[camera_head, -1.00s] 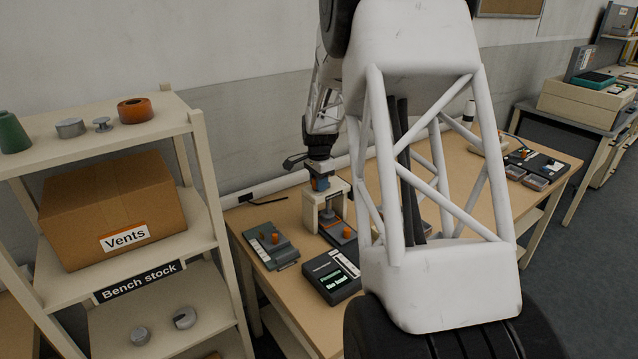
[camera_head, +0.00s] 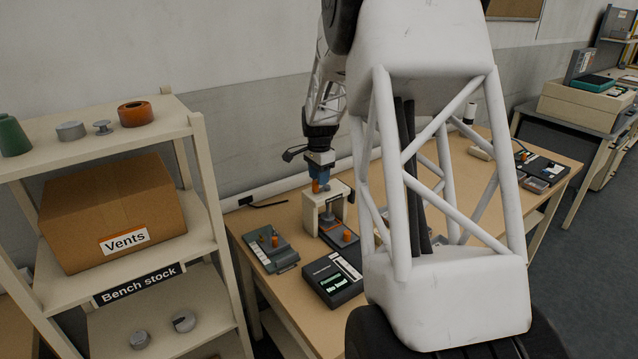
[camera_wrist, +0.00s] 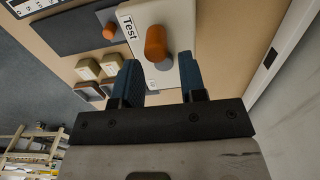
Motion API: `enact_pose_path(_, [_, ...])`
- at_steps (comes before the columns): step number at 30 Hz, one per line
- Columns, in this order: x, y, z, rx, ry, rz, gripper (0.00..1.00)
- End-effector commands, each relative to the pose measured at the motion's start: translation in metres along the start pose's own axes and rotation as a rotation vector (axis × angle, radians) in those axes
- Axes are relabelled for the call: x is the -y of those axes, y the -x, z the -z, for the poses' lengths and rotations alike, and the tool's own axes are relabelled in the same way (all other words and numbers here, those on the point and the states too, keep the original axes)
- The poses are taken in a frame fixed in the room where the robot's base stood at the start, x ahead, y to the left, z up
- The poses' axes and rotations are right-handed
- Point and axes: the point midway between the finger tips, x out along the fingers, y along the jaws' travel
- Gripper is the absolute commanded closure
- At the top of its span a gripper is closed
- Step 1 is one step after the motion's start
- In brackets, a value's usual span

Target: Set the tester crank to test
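The tester is a cream arch-shaped stand (camera_head: 309,214) on the bench, and its cream top also shows in the wrist view (camera_wrist: 182,14). The word "Test" is printed on the left edge of the top. The crank has an upright orange knob (camera_wrist: 155,43), with a grey round part beside it. My gripper (camera_wrist: 160,62) is open, its two blue fingers spread to either side of the knob with a gap on each side. In the head view my gripper (camera_head: 319,186) hangs above the tester, and the knob is hard to separate from the fingers.
A dark display box (camera_head: 333,280) and a grey-green fixture (camera_head: 270,250) with an orange knob stand near the tester. A shelf rack with a "Vents" carton (camera_head: 110,205) is at left. The wall runs close behind. Part of the bench is hidden by my arm.

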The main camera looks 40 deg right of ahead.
Motion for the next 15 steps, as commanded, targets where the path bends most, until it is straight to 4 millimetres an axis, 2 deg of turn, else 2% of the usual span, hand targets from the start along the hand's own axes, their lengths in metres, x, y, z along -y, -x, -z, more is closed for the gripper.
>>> enact_pose_path(6, [0.0,0.028,0.0,-0.001,0.0,0.002,0.62])
enact_pose_path(15, [0.0,0.042,0.0,0.0,0.0,0.0,0.62])
